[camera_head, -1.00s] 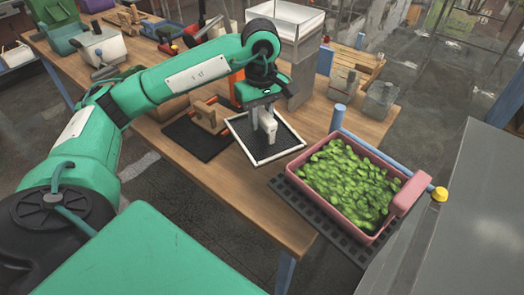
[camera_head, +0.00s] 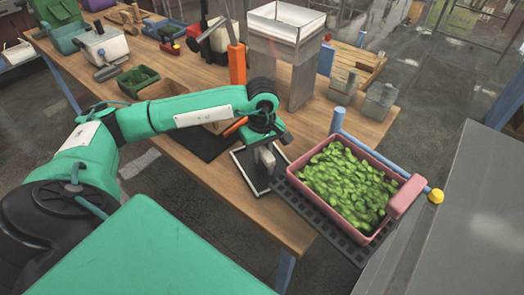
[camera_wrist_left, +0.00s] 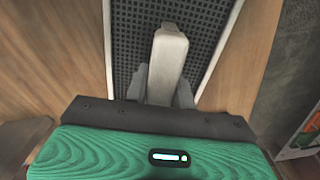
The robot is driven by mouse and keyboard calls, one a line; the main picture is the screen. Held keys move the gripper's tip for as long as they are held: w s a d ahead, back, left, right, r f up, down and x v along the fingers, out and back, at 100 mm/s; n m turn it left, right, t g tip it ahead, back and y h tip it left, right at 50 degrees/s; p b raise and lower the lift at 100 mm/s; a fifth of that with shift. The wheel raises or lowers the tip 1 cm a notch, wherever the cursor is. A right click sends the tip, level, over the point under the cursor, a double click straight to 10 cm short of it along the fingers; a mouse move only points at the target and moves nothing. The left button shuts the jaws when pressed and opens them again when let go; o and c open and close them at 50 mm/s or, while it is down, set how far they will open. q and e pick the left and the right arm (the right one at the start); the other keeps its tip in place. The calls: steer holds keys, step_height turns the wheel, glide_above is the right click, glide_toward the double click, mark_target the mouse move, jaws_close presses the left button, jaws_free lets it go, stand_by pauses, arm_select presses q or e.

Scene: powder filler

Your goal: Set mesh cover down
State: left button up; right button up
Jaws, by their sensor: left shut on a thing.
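The mesh cover (camera_head: 243,159) is a dark mesh panel with a white frame and a pale upright handle (camera_wrist_left: 169,55). In the head view it is near the front edge of the wooden table, left of the pink tray, partly hidden by my arm. My left gripper (camera_head: 266,158) is shut on the handle, above the panel. In the left wrist view the fingers (camera_wrist_left: 163,85) grip the handle's sides, with the mesh (camera_wrist_left: 133,40) beneath. I cannot tell whether the panel touches the table. My right gripper is not in view.
A pink tray (camera_head: 404,197) of green leafy pieces sits on a dark perforated shelf (camera_head: 318,222) to the right, close to the cover. A white-topped stand (camera_head: 286,25) is behind. A dark mat (camera_head: 203,145) lies to the left. Bare table (camera_head: 190,168) shows along the front edge.

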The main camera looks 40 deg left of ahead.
arm_select(q)
steer(key=shift+f, duration=0.1)
steer(key=o, duration=1)
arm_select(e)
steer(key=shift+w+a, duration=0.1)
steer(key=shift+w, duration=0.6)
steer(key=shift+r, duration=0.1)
